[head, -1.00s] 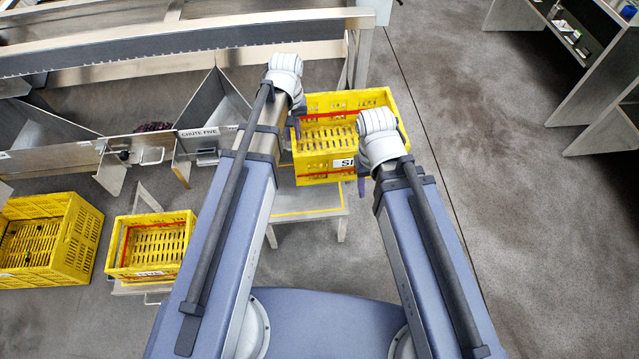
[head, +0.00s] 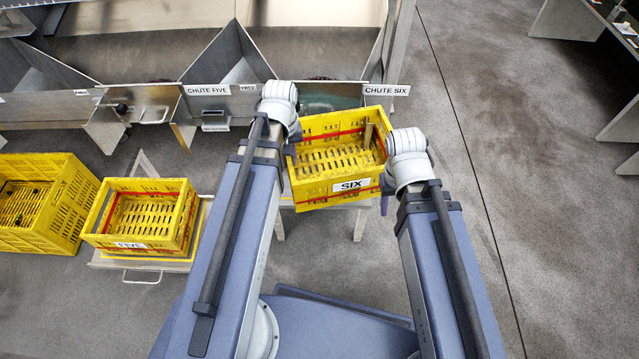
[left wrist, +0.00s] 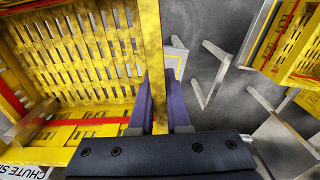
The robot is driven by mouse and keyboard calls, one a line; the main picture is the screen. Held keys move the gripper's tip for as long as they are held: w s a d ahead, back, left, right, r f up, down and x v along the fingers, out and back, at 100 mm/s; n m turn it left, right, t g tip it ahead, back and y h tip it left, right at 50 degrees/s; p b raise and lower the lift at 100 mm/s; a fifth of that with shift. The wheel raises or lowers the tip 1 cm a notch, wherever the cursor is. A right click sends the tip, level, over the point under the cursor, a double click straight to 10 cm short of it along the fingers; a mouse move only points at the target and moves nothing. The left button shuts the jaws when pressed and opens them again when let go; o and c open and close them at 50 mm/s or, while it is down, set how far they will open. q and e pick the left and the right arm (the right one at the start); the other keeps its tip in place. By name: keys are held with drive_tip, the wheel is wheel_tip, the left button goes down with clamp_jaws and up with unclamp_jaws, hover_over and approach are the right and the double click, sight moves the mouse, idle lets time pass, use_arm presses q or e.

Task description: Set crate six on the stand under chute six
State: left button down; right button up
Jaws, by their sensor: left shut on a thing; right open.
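Crate six (head: 322,190), yellow with a red band and a SIX label, is below and in front of the CHUTE SIX sign (head: 386,90). It covers most of a low stand (head: 360,222), whose leg shows beneath it. I cannot tell whether the crate rests on it. My left gripper (head: 292,152) is shut on the crate's left wall; the left wrist view shows the purple fingers (left wrist: 160,112) on either side of the yellow wall (left wrist: 152,50). My right gripper (head: 384,198) is open at the crate's right side, its fingertips partly hidden.
Crate five (head: 140,243) stands on its own stand (head: 105,262) to the left. A larger yellow crate (head: 65,215) is at the far left. The CHUTE FIVE panel (head: 208,90) is behind. Floor at right (head: 500,190) is clear; grey benches (head: 570,20) stand beyond.

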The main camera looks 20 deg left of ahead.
use_arm(q)
drive_tip(key=s+a+f+n+b, duration=0.1)
drive_tip(key=s+a+f+b, duration=0.1)
drive_tip(key=f+b, duration=0.5)
drive_tip(key=s+a+f+b, duration=0.2)
drive_tip(key=s+f+b, duration=0.1)
drive_tip(key=f+b, duration=0.4)
wheel_tip(320, 180, down, 3)
drive_tip(key=shift+s+r+n, duration=0.2)
drive_tip(key=shift+s+n, duration=0.2)
use_arm(e)
wheel_tip(320, 180, down, 16)
drive_tip(key=shift+f, duration=0.25)
